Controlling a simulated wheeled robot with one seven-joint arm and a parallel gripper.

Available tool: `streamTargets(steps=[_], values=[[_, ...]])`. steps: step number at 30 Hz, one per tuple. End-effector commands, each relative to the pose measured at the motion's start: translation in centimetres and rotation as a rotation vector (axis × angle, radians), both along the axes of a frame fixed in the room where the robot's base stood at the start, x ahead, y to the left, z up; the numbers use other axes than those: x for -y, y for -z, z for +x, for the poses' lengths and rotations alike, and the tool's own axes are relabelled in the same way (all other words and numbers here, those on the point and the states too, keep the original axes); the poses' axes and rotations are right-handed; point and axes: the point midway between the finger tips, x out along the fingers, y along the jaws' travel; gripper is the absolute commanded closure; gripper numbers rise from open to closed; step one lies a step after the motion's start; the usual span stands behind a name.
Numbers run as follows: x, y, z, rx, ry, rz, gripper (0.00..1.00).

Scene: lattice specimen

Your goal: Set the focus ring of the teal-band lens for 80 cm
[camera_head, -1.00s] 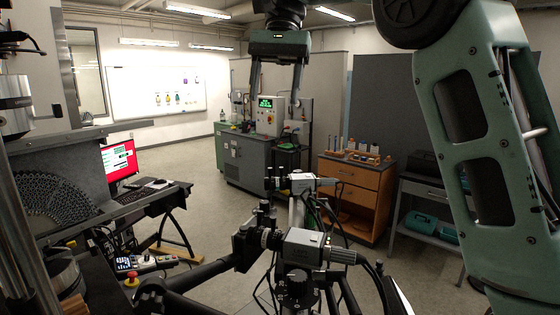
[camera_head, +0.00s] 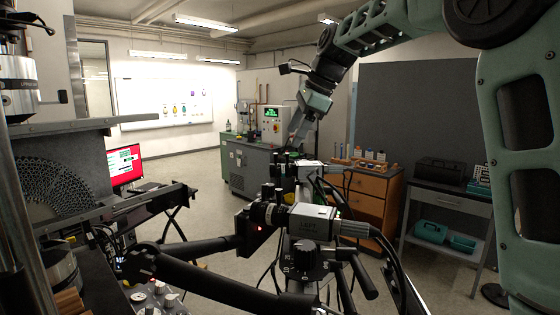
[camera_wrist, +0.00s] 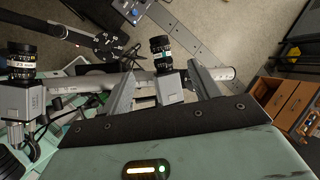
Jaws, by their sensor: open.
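Two grey box cameras with black lenses stand on a rig. In the head view, the nearer camera (camera_head: 312,222) has its lens (camera_head: 265,213) pointing left; the farther camera (camera_head: 310,170) is partly hidden behind it. In the wrist view, one lens (camera_wrist: 160,47) carries a pale greenish band and stands beyond and between my fingers. The other lens (camera_wrist: 21,62) has a light marked band and lies at the far left, outside them. I cannot tell surely which band is teal. My gripper (camera_wrist: 160,72) is open and empty. In the head view, my gripper (camera_head: 297,135) is above the farther camera.
Black tubes (camera_head: 205,282), a dark knob head (camera_head: 302,258) and loose cables crowd the rig. A machine (camera_head: 50,190) stands at left with a red-screen monitor (camera_head: 125,165). A wooden drawer cabinet (camera_head: 360,195) and grey table (camera_head: 445,190) stand at right. Floor between is open.

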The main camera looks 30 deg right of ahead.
Motion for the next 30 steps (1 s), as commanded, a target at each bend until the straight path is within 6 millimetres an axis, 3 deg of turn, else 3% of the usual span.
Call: streamTargets(steps=[15, 21, 30], values=[[-2.3, 8.1, 3.7, -0.003, -0.002, 0.001, 0.38], [-2.8, 9.7, 4.4, -0.001, -0.002, 0.001, 0.38], [-2.9, 10.1, 4.6, 0.001, -0.002, 0.0, 0.38]])
